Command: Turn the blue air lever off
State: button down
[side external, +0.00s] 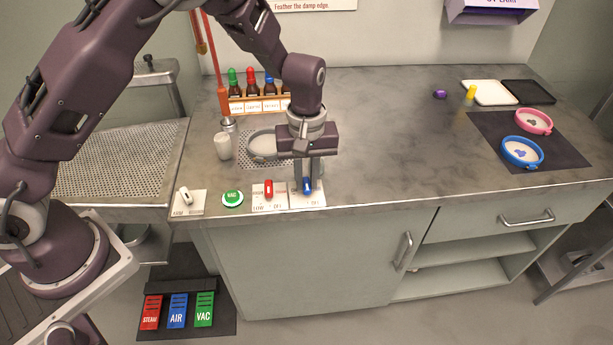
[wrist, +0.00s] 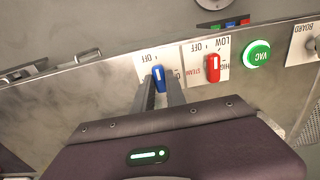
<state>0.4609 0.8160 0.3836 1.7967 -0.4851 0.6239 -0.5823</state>
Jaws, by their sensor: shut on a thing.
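The blue air lever (side external: 308,186) stands on a white labelled plate (side external: 316,201) at the front edge of the counter. My gripper (side external: 312,182) reaches down over it from above, with its fingers on either side of the lever. In the wrist view the blue lever (wrist: 158,78) shows between the fingertips (wrist: 160,90), and the fingers are shut on it. An OFF mark shows on the plate (wrist: 148,58) beyond the lever. Part of the plate's lettering is hidden by the lever and fingers.
A pale cup (side external: 223,146) and a bottle rack (side external: 262,106) stand behind. The counter's middle right is clear.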

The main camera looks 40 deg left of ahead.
aim_at(307, 183)
jog(key=shift+r, duration=0.1)
jog(key=c, duration=1.4)
grip_release()
jog(key=shift+o, duration=0.2)
notch_tip(307, 183, up, 7)
jog(key=shift+r, duration=0.1)
jog(key=s+a+r+m+t+h, duration=0.15)
jog(key=s+r, duration=0.35)
jog(key=r, duration=0.5)
jog(key=s+a+r+m+t, duration=0.2)
jog(key=s+a+r+m, duration=0.1)
jog(key=s, duration=0.7)
jog(key=s+a+r+m+t+y, duration=0.1)
jog(key=s+a+r+m, duration=0.3)
jog(key=s, duration=0.7)
jog(key=shift+s+r+m+t, duration=0.2)
jog(key=shift+m+t, duration=0.15)
jog(key=shift+t, duration=0.2)
